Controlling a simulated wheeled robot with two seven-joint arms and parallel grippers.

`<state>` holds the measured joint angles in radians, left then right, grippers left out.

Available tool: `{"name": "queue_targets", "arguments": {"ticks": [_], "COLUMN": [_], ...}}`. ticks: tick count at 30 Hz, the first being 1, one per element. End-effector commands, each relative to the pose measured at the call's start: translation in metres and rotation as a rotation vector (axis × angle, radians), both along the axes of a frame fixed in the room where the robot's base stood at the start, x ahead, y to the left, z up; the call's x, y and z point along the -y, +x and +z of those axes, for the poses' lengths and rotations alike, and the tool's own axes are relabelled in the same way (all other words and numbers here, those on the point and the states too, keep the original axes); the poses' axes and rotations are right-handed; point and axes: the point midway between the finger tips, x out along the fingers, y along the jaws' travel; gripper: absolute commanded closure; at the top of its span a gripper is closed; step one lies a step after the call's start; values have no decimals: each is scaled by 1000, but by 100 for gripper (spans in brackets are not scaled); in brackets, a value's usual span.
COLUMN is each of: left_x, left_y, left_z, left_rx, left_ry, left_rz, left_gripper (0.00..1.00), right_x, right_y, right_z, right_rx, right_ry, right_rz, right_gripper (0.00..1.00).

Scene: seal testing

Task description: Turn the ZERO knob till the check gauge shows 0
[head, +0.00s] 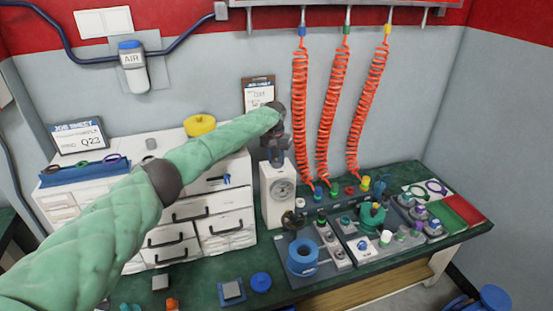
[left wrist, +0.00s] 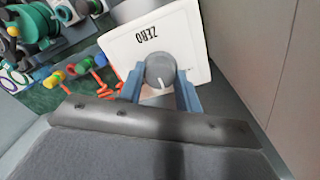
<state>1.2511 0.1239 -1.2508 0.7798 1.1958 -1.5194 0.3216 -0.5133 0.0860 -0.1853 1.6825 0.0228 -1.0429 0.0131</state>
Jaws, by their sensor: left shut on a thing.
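The check gauge is a white box (head: 270,210) with a round dial (head: 283,189) on its front, standing on the green bench. The dial is too small to read in the head view. In the left wrist view the box's white top (left wrist: 190,35) carries the word ZERO, upside down, beside the grey ZERO knob (left wrist: 160,71) with a white pointer line. My left gripper (left wrist: 160,90) is shut on the knob, one blue finger on each side. In the head view my left gripper (head: 277,155) is over the top of the box and hides the knob. My right gripper is not in view.
A white drawer cabinet (head: 228,203) stands left of the gauge. Red coiled hoses (head: 328,115) hang behind and right of it. A fixture plate with a blue ring (head: 302,257) and several fittings lies in front and right.

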Motion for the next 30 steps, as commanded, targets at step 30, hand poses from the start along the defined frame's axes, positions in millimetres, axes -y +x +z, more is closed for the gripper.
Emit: {"name": "queue_targets", "arguments": {"ticks": [30], "left_x": [0], "left_y": [1], "left_z": [1], "left_rx": [0], "left_ry": [-1], "left_rz": [-500], "left_gripper": [89], "right_x": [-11], "right_y": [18], "right_z": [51], "right_rx": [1], "right_ry": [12], "right_rz": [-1], "right_gripper": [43]}}
